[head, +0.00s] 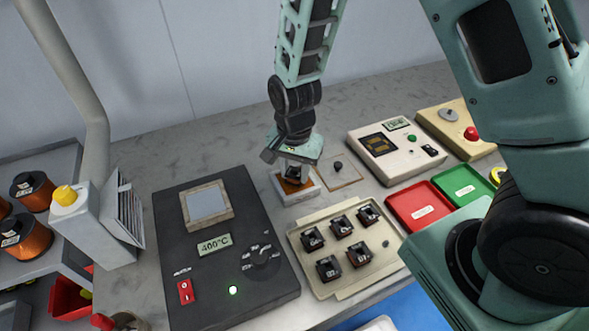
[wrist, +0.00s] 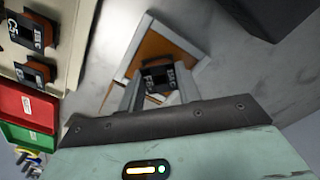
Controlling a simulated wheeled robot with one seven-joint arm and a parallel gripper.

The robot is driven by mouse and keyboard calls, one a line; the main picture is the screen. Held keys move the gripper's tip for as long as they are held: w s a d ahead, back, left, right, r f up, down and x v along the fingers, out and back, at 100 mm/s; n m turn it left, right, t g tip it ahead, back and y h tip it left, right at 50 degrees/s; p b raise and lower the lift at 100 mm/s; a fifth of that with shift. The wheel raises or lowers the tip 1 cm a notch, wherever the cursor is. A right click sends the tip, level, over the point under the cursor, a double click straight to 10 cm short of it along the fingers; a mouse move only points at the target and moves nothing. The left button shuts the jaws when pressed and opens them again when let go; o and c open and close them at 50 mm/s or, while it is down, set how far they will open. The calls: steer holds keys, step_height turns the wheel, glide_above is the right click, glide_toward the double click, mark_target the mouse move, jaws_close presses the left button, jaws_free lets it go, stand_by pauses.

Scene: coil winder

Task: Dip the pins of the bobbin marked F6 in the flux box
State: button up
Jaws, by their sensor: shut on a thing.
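My gripper (head: 293,170) points down at the flux box (head: 303,197), a small white-walled box with an orange-brown inside. In the wrist view my gripper (wrist: 160,95) is shut on a dark bobbin (wrist: 158,74) with pale marking on top, too small to read surely as F6. The bobbin is over the opening of the flux box (wrist: 129,48), within its walls as seen from above. Its pins are hidden underneath, so I cannot tell whether they touch the flux.
A beige tray (head: 296,238) with several black bobbins stands in front. A dark solder unit (head: 215,275) reading 400°C is at left. A small plate with a black knob (head: 338,167), a tester (head: 385,165), red (head: 405,200) and green (head: 458,180) trays are at right.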

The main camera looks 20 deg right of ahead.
steer(key=shift+r+p, duration=2.35)
steer(key=shift+r, duration=0.35)
